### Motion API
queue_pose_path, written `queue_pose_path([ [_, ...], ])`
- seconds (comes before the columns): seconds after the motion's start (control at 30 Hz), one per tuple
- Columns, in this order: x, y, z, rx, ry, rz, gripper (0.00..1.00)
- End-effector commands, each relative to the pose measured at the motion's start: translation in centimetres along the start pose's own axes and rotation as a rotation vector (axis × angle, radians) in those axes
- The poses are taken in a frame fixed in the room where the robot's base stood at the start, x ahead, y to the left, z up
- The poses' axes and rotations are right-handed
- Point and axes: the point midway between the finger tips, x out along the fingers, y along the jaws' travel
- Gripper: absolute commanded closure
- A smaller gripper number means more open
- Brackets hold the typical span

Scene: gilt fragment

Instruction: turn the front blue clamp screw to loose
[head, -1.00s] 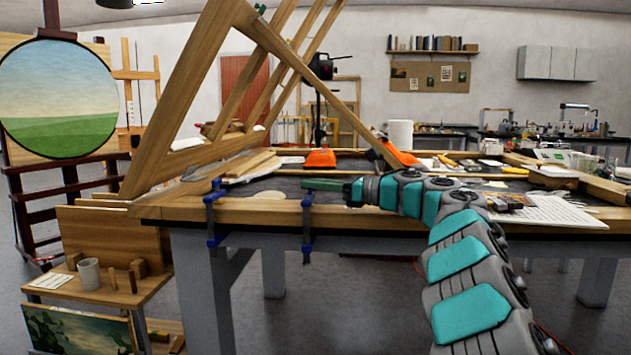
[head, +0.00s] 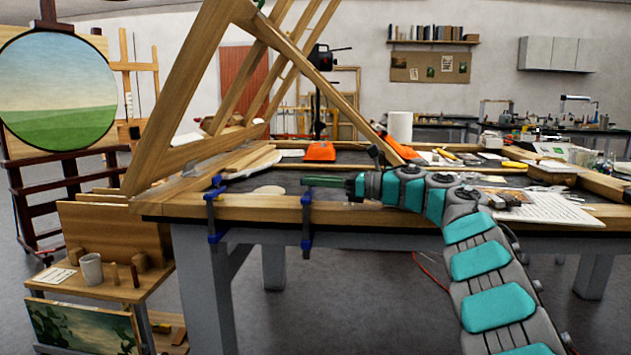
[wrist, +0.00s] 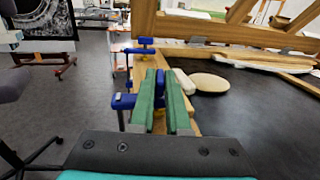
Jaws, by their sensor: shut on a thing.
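Two blue clamps grip the table's front wooden edge in the head view, one on the left (head: 213,208) and one on the right (head: 307,222). In the wrist view, the nearer clamp (wrist: 124,102) is at my fingers and the other clamp (wrist: 143,46) stands beyond it. My gripper (head: 305,181) reaches in from the right above the right clamp. Its green fingers (wrist: 164,100) are nearly together in the wrist view, shut on a blue part of the nearer clamp, the front clamp screw (wrist: 160,84). The fingers hide most of this screw.
A large wooden frame (head: 170,105) leans over the table's left side. A pale round disc (wrist: 210,82) lies on the dark tabletop (wrist: 245,120) near the fingers. Papers (head: 545,208) lie at the right. A low side table with a mug (head: 91,268) stands at the left.

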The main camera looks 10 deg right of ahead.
Motion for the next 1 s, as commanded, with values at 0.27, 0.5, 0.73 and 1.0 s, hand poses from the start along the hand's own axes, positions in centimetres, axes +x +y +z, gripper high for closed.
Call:
queue_pose_path([
  [0.27,0.0,0.0,0.1,-0.001,-0.002,-0.002,0.83],
  [0.5,0.0,0.0,0.1,0.000,-0.001,-0.001,0.56],
  [0.73,0.0,0.0,0.0,0.000,0.000,-0.001,0.56],
  [1.0,-1.8,-0.1,-0.2,0.000,0.000,-0.004,0.56],
])
